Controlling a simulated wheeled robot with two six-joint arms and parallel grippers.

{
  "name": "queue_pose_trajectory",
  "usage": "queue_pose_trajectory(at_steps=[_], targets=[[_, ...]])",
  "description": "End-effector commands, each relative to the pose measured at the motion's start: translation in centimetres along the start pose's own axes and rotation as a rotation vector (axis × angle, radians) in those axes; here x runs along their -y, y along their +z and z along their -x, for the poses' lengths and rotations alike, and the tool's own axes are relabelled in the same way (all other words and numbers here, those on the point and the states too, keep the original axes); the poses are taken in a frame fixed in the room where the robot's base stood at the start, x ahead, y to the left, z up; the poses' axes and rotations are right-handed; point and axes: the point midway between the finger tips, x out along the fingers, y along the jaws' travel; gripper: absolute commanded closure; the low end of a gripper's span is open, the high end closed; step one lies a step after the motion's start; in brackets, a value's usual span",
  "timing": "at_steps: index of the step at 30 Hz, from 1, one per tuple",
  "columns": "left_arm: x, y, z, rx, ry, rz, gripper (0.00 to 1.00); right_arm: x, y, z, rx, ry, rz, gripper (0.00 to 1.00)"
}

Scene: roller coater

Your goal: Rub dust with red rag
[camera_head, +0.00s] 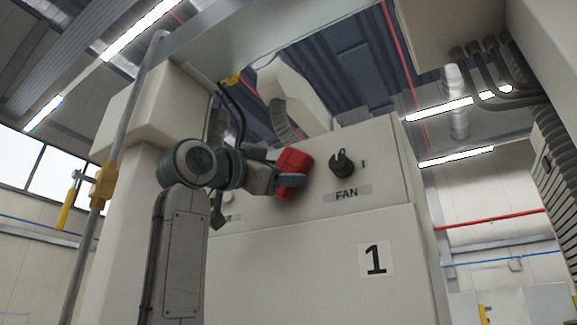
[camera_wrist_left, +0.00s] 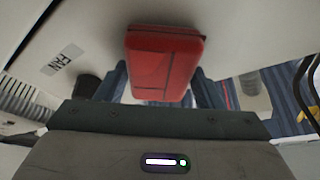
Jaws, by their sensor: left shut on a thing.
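The red rag (camera_head: 295,159) is a folded block in front of the upper face of the pale cabinet (camera_head: 310,270), just left of the fan knob. My left gripper (camera_head: 288,177) is shut on it. In the left wrist view the red rag (camera_wrist_left: 165,62) stands out beyond the gripper, close to the pale panel. I cannot tell if it touches the panel. No dust can be made out; the rag and gripper hide part of the panel. My right gripper is not in view.
A black fan knob (camera_head: 341,163) with a FAN label (camera_head: 347,194) sits right of the rag. Another label, left of the rag, is partly hidden by my arm. A grey pipe with a yellow fitting (camera_head: 103,186) stands at the left. The lower cabinet face with the "1" plate (camera_head: 376,259) is clear.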

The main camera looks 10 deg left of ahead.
Motion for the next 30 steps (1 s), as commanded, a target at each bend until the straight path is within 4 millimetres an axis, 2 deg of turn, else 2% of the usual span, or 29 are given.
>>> queue_pose_trajectory(at_steps=[5,16,26,30], targets=[[0.5,0.5,0.1,0.003,0.000,0.001,0.57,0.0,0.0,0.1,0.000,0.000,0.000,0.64],[2.9,2.1,0.9,0.004,0.000,0.001,0.57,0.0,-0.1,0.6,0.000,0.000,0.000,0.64],[3.0,2.2,1.1,0.002,0.001,0.001,0.57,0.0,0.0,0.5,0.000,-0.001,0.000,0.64],[2.9,1.8,2.1,0.001,0.000,-0.002,0.57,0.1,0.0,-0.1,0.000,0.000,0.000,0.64]])
